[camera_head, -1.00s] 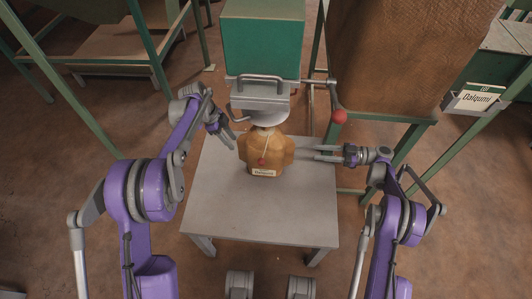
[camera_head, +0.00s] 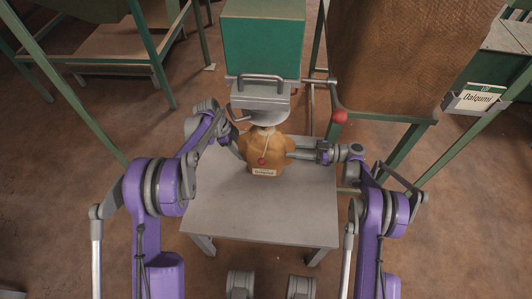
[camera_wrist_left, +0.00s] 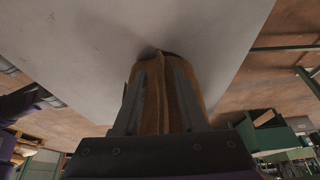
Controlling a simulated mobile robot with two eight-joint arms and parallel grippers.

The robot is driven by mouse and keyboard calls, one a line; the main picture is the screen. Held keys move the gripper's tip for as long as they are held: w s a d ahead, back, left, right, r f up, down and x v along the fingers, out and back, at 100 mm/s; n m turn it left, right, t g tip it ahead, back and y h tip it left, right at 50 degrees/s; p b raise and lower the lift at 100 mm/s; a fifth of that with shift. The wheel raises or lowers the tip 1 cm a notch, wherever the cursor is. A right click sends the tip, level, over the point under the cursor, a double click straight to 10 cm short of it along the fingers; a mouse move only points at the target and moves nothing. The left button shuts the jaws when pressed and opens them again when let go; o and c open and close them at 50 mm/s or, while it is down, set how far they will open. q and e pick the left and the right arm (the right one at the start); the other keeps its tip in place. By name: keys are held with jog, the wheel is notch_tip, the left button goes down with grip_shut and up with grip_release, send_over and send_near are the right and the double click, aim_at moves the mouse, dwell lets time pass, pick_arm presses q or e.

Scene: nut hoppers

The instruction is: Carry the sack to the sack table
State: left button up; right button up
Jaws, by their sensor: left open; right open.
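The sack (camera_head: 262,148) is a tan, upright bag with a small label low on its front and a red tag on a cord. It stands on a grey table (camera_head: 260,215) under a round metal spout. My left gripper (camera_head: 240,146) is open at the sack's left side, partly hidden by its own wrist. In the left wrist view the sack (camera_wrist_left: 160,95) shows between and behind the fingers, with the grey tabletop (camera_wrist_left: 90,50) around it. My right gripper (camera_head: 294,155) is open at the sack's right side, its fingertips at or very near it; contact is unclear.
A green hopper (camera_head: 262,40) with its metal spout (camera_head: 262,102) hangs directly over the sack. A red knob (camera_head: 339,116) sits to its right. A large brown block (camera_head: 395,55) stands at the back right, near a "Dalqumi" sign (camera_head: 476,98). The tabletop's front is clear.

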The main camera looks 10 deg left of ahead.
pick_arm(q)
grip_shut()
pick_arm(e)
grip_shut()
dwell(1.0)
